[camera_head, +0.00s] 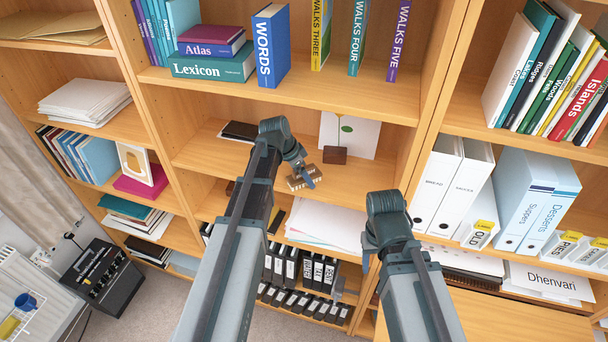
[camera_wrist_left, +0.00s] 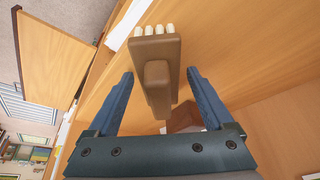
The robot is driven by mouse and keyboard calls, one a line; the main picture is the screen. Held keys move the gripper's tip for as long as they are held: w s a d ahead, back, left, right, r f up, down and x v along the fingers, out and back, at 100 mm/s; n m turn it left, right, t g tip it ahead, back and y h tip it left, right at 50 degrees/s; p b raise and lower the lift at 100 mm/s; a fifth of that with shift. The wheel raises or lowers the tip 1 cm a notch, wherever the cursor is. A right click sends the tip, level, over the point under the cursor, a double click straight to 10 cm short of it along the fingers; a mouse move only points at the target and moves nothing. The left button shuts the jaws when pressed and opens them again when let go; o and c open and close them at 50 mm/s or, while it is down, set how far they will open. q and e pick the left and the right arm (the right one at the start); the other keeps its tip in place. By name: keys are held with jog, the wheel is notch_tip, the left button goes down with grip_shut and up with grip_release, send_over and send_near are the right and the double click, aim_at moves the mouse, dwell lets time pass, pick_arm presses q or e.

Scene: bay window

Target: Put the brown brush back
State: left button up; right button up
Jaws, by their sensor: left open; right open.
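The brown brush (camera_head: 298,183) is by the front edge of the middle shelf (camera_head: 205,150), under my left gripper (camera_head: 309,180). In the left wrist view the brush (camera_wrist_left: 156,48) has a brown block, a stubby handle and pale bristle tufts. It lies between the two blue fingers of my left gripper (camera_wrist_left: 160,73), which are open with gaps on both sides. Whether the brush rests fully on the shelf is hard to tell. My right gripper (camera_head: 352,276) is open and empty, low in front of the lower shelves, partly hidden by its wrist.
On the middle shelf are a small dark brown box (camera_head: 334,155), a white card (camera_head: 357,132) and a dark flat item (camera_head: 240,131). White binders (camera_head: 437,180) stand right of an upright panel.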

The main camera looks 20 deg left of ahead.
pick_arm(q)
jog(key=shift+r, duration=0.1)
jog(key=shift+r+p, duration=0.35)
jog(key=shift+p, duration=0.1)
jog(key=shift+p+v, duration=1.1)
jog(key=shift+v, duration=0.15)
jog(key=shift+s+a+r, duration=0.1)
jog(key=shift+s+a, duration=0.35)
jog(key=shift+s, duration=0.05)
jog(key=s+a, duration=0.7)
jog(key=a, duration=0.1)
jog(key=s+d+f+n+g+y, duration=0.1)
jog(key=s+d+n+y, duration=0.1)
jog(key=s+d, duration=0.5)
jog(key=s+d+n+g+y, duration=0.2)
jog(key=s+d, duration=0.6)
jog(key=d, duration=0.8)
jog(key=shift+s+f+n+g+y, duration=0.3)
jog(key=shift+f+n, duration=0.1)
jog(key=shift+n, duration=0.7)
